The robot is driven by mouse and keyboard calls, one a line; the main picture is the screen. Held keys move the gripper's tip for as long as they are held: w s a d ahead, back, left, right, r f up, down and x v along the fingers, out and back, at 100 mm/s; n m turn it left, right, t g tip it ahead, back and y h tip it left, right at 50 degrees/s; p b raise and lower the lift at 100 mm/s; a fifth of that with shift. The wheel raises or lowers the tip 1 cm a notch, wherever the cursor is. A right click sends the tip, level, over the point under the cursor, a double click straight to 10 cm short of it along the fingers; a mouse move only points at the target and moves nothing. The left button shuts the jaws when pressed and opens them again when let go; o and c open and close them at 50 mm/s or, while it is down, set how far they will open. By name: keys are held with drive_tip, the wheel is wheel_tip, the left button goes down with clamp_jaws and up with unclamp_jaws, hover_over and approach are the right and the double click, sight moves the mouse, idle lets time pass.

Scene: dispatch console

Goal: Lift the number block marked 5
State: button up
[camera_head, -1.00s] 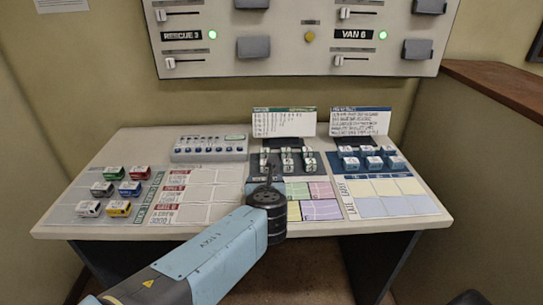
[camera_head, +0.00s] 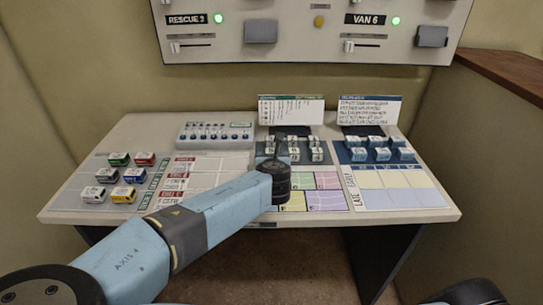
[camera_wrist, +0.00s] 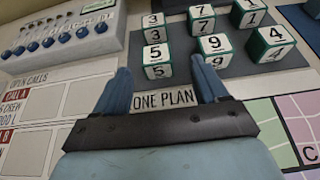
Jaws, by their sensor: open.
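The number block marked 5 (camera_wrist: 157,62) is a white cube with green sides, standing on a dark mat (camera_wrist: 195,66). It is the near left block of its group, in front of the block marked 3 (camera_wrist: 154,28). My gripper (camera_wrist: 163,88) is open and empty, its two blue fingers pointing toward the blocks. The 5 block lies beyond the fingertips, between their lines and nearer the left one.
The block marked 9 (camera_wrist: 213,48) stands close right of the 5, near my right finger. Blocks marked 7 (camera_wrist: 201,18) and 4 (camera_wrist: 270,43) stand nearby. A grey knob panel (camera_head: 215,135) is at the left. Blue-sided blocks (camera_head: 382,152) stand to the right.

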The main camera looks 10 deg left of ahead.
sight(271, 153)
drive_tip(key=shift+a+x, duration=0.2)
drive_tip(key=shift+x, duration=2.45)
drive_tip(key=shift+r, duration=0.2)
drive_tip(key=c, duration=1)
